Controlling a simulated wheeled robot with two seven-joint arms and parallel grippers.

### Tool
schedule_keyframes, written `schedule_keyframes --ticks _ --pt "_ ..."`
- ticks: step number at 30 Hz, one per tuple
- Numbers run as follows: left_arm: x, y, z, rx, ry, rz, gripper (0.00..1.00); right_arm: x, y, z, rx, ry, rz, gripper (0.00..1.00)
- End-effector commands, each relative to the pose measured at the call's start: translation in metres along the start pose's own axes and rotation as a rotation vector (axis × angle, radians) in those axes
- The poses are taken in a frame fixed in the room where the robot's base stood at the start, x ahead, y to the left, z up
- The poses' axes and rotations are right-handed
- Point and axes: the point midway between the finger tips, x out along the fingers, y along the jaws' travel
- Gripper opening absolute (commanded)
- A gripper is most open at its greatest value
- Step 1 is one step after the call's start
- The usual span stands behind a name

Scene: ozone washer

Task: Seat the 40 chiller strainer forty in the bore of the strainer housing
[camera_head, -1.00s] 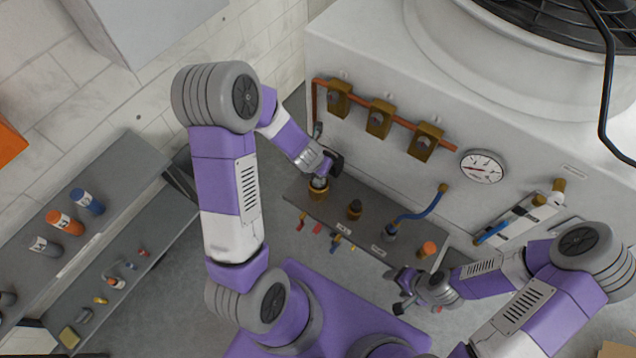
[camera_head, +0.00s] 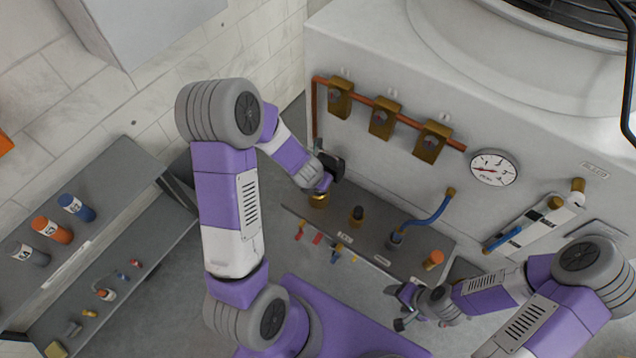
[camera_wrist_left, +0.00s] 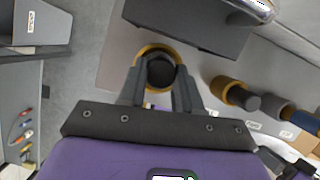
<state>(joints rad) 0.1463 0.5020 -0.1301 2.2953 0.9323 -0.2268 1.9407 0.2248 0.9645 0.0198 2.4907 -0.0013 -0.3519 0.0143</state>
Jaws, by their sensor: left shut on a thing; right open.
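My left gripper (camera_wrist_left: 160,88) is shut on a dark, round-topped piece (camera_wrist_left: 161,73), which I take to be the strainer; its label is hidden. In the left wrist view a brass ring (camera_wrist_left: 146,50), the rim of the strainer housing, surrounds this piece. In the head view the brass housing (camera_head: 318,201) stands at the left end of the grey bench, directly under my left gripper (camera_head: 324,184). The fingers hide how deep the piece sits in the bore. My right gripper (camera_head: 402,307) is open and empty in front of the bench's right part.
The bench (camera_head: 338,220) also carries a dark brass-based fitting (camera_head: 357,214), a blue-hosed fitting (camera_head: 395,240) and an orange cylinder (camera_head: 433,260). The white machine wall (camera_head: 385,165) rises behind the bench.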

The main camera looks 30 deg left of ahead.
Motion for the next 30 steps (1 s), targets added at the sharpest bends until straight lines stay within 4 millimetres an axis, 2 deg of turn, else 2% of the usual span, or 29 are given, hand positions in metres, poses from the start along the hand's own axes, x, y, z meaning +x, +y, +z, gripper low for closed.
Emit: schedule_keyframes --ticks 4,5,9,21,26,30 --pt "0.004 0.000 -0.002 0.000 -0.001 0.000 0.00 0.004 0.002 0.000 0.000 0.000 0.000 0.68" --pt "0.004 0.000 -0.001 0.000 0.000 0.000 0.37 0.004 0.001 0.000 0.000 0.000 0.000 0.68" --pt "0.003 0.000 -0.001 0.000 0.000 0.000 0.58 0.003 0.001 0.000 0.000 0.000 0.000 0.68" --pt "-0.002 0.000 0.001 0.000 0.000 0.000 0.59 -0.002 -0.001 0.000 0.000 0.000 0.000 0.68" --pt "-0.033 0.000 0.003 0.001 -0.004 0.000 0.59 -0.016 -0.006 0.001 0.000 0.000 0.000 0.68" --pt "-0.067 0.000 0.003 0.000 -0.003 -0.001 0.59 -0.033 -0.013 0.002 0.000 0.000 0.000 0.68"
